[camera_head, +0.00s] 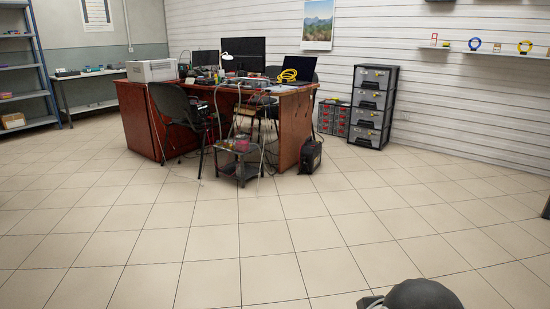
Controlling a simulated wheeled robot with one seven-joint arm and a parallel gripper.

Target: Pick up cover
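I cannot make out a cover for certain from this distance. The small items on the desk are too small to tell apart. A dark rounded part, which looks like part of my own arm, shows at the bottom edge right of centre. My gripper's fingers do not show.
A red-brown desk (293,112) holds monitors, a laptop (293,68) and a yellow coil (287,76). A dark chair (174,105) and a small low table (239,163) stand before it. A drawer unit (371,107) stands right. The tiled floor in front is clear.

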